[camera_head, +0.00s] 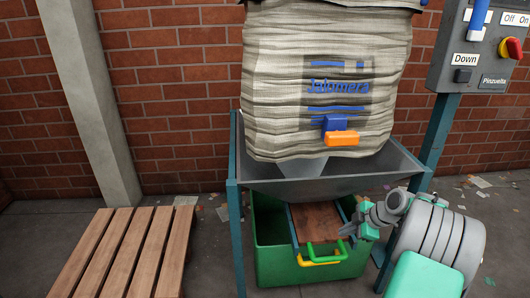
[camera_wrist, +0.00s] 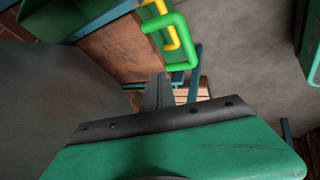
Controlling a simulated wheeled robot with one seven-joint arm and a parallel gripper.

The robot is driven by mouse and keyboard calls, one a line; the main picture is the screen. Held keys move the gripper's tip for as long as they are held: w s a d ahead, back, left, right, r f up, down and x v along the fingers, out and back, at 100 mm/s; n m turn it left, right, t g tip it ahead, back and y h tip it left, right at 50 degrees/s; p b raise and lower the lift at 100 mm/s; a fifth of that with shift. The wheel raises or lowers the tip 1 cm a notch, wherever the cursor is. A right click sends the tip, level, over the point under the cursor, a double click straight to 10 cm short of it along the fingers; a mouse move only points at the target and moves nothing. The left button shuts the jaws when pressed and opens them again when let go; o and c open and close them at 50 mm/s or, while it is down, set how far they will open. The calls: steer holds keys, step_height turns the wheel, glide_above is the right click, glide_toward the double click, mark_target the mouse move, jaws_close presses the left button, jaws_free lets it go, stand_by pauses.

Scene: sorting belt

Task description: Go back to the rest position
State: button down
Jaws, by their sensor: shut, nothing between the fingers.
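My gripper (camera_head: 349,230) is at the lower right of the head view, on my grey and green arm. Its fingers are together and nothing shows between them. They point left, close to the right side of a brown board (camera_head: 316,221) with green and yellow handles under the hopper. In the wrist view, the closed fingers (camera_wrist: 158,92) show at the middle, near the green handle (camera_wrist: 187,45) and the yellow handle (camera_wrist: 171,30). I cannot tell whether they touch anything.
A grey hopper (camera_head: 300,185) on blue posts stands above a green bin (camera_head: 270,262). A large sack (camera_head: 270,100) hangs over it. A slatted wooden pallet (camera_head: 125,250) lies at left. A control box (camera_head: 480,45) is at upper right. Paper scraps litter the floor.

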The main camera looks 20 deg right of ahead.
steer(key=s+a+r+m+g+p, duration=0.1)
steer(key=a+r+m+p, duration=0.1)
steer(key=a+r+p, duration=0.55)
steer(key=s+a+r+m+h+p, duration=0.1)
steer(key=a+r+m+p, duration=0.2)
steer(key=r, duration=0.7)
steer(key=s+a+r+m+g+p, duration=0.1)
steer(key=a+r+p, duration=0.4)
steer(key=a+r, duration=0.3)
steer(key=s+a+r+m+h+p, duration=0.1)
steer(key=s+a+r+m+p, duration=0.3)
steer(key=s+r+p, duration=0.3)
steer(key=s+a+r+m+g+h+p, duration=0.1)
steer(key=s+a+r+m+p, duration=0.3)
steer(key=s+a+r+p, duration=0.2)
step_height(320, 180, up, 4)
steer(key=s+p, duration=0.1)
steer(key=s, duration=0.1)
steer(key=shift+s+a+f, duration=0.2)
steer(key=shift+s+a, duration=0.05)
steer(key=shift+s, duration=0.1)
steer(key=c, duration=2.1)
jaws_free()
